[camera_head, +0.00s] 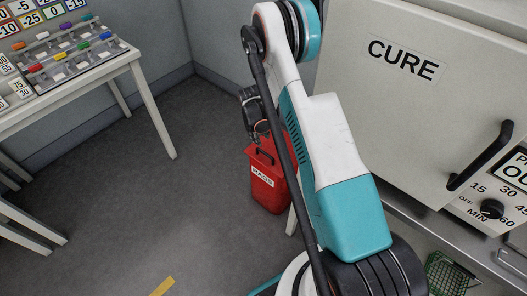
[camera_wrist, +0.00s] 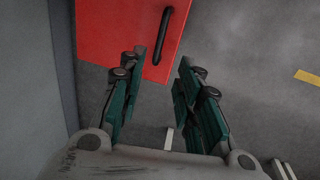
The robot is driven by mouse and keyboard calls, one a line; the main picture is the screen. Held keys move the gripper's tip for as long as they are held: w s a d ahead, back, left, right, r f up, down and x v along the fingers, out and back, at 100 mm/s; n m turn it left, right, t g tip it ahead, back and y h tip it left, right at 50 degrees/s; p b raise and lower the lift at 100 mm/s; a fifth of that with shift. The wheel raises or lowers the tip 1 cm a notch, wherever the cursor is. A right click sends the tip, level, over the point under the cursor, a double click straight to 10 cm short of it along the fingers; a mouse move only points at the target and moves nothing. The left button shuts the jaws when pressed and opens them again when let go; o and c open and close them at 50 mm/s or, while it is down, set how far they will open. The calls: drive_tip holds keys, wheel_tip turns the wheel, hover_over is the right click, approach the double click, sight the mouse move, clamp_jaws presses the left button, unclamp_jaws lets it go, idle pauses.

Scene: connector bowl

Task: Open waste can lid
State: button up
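The red waste can (camera_head: 266,182) stands on the floor in the head view, with a white "RAGS" label on its front. A black bar handle (camera_head: 264,155) is on its top; my arm covers part of the can's right side. In the wrist view the red lid (camera_wrist: 110,28) fills the upper left, its black handle (camera_wrist: 163,36) near the lid's right edge. The lid looks closed. My gripper (camera_wrist: 155,72) is open and empty, its two green-padded fingers spread below the handle in the picture. In the head view my gripper (camera_head: 258,132) is just above the can.
A grey wall (camera_wrist: 30,80) runs close along the left in the wrist view. A large oven marked "CURE" (camera_head: 440,90) stands right of the can. A white table (camera_head: 110,68) with a connector board is at left. Open floor (camera_head: 130,200) lies between.

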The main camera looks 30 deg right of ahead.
sight(264, 153)
drive_tip(key=f+b, duration=0.1)
drive_tip(key=f, duration=0.3)
drive_tip(key=d+f+b, duration=0.1)
drive_tip(key=f, duration=0.3)
drive_tip(key=d+f+b, duration=0.1)
drive_tip(key=f+b, duration=0.1)
drive_tip(key=f, duration=0.2)
drive_tip(key=shift+w+d, duration=0.1)
drive_tip(key=shift+w, duration=0.3)
clamp_jaws()
